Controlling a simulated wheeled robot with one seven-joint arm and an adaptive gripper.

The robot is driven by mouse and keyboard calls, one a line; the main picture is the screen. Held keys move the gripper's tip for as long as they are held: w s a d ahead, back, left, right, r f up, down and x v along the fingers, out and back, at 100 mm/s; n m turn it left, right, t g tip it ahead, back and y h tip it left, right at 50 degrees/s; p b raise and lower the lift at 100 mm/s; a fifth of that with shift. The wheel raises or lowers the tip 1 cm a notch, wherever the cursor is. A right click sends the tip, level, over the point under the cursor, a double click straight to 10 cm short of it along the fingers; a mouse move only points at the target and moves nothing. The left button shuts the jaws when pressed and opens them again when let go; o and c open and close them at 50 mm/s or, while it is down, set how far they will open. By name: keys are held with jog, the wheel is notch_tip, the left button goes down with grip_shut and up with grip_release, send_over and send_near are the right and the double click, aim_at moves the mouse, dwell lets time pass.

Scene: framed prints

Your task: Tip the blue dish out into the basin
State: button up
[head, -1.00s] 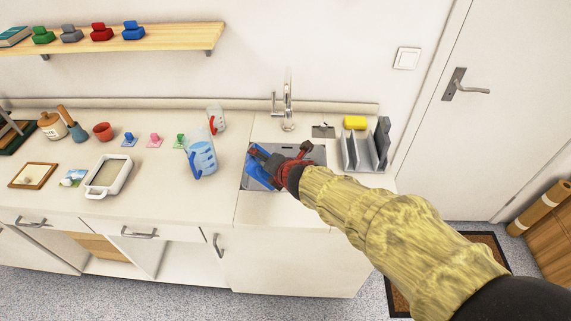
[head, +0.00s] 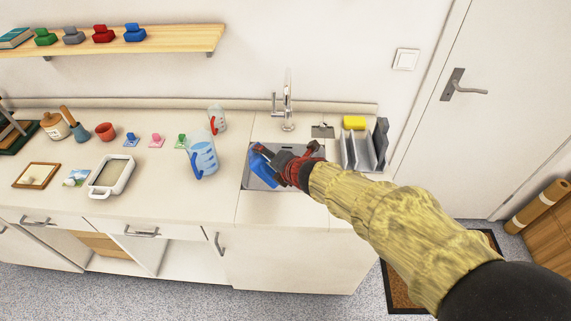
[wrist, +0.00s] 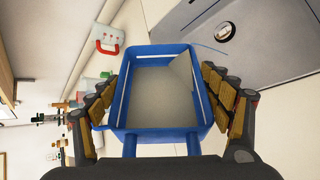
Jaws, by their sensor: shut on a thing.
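My gripper (head: 277,163) is shut on the blue dish (head: 263,169), which it holds over the grey basin (head: 249,183). The dish hides part of the basin, and it looks tilted in the head view. In the wrist view the rectangular blue dish (wrist: 126,100) sits between my two fingers (wrist: 160,95), gripped on its sides. A grey-beige surface fills its inside, with a paler corner at the upper right. I cannot tell whether that is contents or bare floor. The basin (wrist: 265,45) with its round drain shows beyond the dish at the upper right.
The tap (head: 287,105) stands behind the basin. A grey rack (head: 362,150) and yellow sponge (head: 354,122) are to its right. A blue-tinted jug (head: 203,158) stands close on the left, with a white tray (head: 111,176) farther left. Counter in front of the basin is clear.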

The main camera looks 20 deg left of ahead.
jog(key=shift+w+d+r+m+g+y+p, duration=0.6)
jog(key=shift+m+y+p, duration=0.1)
jog(key=shift+p, duration=0.9)
dwell(0.4)
jog(key=shift+w+d+r+p, duration=0.1)
jog(key=shift+w+d+p, duration=0.3)
jog(key=shift+p, duration=0.15)
jog(key=shift+s+a+y, duration=0.1)
jog(key=shift+y, duration=0.2)
